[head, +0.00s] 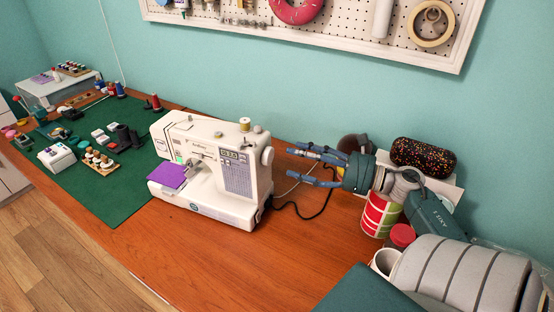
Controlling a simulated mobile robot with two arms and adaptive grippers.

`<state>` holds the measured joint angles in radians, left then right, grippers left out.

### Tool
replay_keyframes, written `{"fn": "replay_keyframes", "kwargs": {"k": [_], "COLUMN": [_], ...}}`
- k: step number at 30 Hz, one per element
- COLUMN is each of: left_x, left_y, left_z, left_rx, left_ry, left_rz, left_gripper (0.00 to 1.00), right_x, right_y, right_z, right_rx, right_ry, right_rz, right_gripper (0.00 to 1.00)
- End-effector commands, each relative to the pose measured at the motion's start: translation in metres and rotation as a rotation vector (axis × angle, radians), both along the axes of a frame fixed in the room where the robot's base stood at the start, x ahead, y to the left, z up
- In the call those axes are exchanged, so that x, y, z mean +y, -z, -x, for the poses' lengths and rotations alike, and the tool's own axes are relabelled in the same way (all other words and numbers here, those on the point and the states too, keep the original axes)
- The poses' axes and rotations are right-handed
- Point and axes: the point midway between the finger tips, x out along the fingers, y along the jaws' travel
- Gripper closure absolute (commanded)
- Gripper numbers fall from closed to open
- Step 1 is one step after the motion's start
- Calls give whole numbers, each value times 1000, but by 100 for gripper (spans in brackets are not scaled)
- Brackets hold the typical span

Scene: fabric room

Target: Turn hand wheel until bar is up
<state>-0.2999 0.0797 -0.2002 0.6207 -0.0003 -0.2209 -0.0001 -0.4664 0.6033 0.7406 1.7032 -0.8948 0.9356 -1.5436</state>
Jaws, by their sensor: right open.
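A white sewing machine (215,165) stands on the wooden table, with a purple cloth (168,175) on its bed at the left. Its hand wheel (267,157) is the round white disc on the machine's right side, high up. The needle bar area (196,160) is small in the picture, and I cannot tell the bar's height. My right gripper (302,166) is open and empty, fingers pointing left toward the hand wheel, a short way to its right and apart from it. My left gripper is not in view.
A red, white and green patterned can (380,214) stands below my right wrist. A dark speckled case (422,157) lies behind it. A black cable (300,211) runs from the machine. A green mat (95,200) with sewing items covers the left. The front table is clear.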

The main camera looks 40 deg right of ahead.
Motion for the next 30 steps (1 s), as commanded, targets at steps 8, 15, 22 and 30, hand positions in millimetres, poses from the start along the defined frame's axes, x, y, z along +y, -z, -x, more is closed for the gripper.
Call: {"fn": "replay_keyframes", "kwargs": {"k": [8, 15, 22, 30], "left_x": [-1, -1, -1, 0], "left_y": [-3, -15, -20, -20], "left_z": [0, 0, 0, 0], "left_rx": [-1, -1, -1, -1], "left_ry": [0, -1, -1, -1], "left_rz": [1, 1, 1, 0], "left_gripper": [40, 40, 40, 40], "right_x": [4, 20, 28, 28], "right_y": [13, 12, 14, 16], "right_z": [-3, -38, -56, -57], "right_rx": [-47, -47, -44, -43], "right_ry": [-1, 0, 1, 1], "right_rz": [108, 106, 105, 106], "right_gripper": [40, 40, 40, 40]}}
